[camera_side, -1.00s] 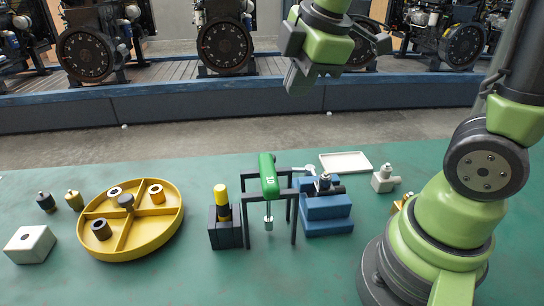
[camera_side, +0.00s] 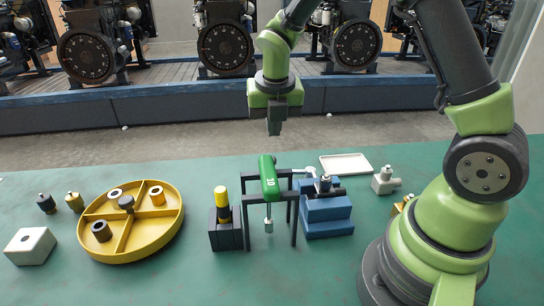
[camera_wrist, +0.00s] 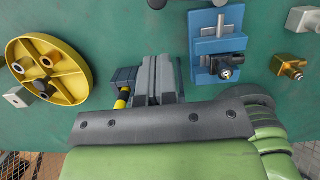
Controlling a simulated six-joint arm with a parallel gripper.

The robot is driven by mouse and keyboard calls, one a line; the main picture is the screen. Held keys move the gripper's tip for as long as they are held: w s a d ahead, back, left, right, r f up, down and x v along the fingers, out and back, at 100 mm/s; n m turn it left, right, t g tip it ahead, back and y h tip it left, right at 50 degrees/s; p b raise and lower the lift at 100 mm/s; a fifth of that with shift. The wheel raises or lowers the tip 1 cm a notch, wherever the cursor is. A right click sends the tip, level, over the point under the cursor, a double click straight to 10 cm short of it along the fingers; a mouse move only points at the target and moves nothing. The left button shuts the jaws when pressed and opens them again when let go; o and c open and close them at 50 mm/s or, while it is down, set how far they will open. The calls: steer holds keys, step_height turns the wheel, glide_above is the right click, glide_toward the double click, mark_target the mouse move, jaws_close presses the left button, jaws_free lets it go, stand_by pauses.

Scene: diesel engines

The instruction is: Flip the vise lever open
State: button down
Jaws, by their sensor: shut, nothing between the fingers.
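The vise also shows in the wrist view (camera_wrist: 207,46), right of my fingers. My gripper (camera_side: 274,130) points straight down, shut and empty. It is high above the table, touching nothing, to the left of the vise in the side view.
A green tool (camera_side: 268,178) hangs in a dark frame just left of the vise. Left of it are a black holder with a yellow-topped piece (camera_side: 222,205) and a round yellow divided tray (camera_side: 133,250). A white tray (camera_side: 345,163) and a grey fitting (camera_side: 384,181) lie behind and right.

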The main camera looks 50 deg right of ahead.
steer(key=x, duration=1)
steer(key=shift+w+d+m, duration=0.15)
steer(key=shift+w+m, duration=0.1)
steer(key=shift+m, duration=0.45)
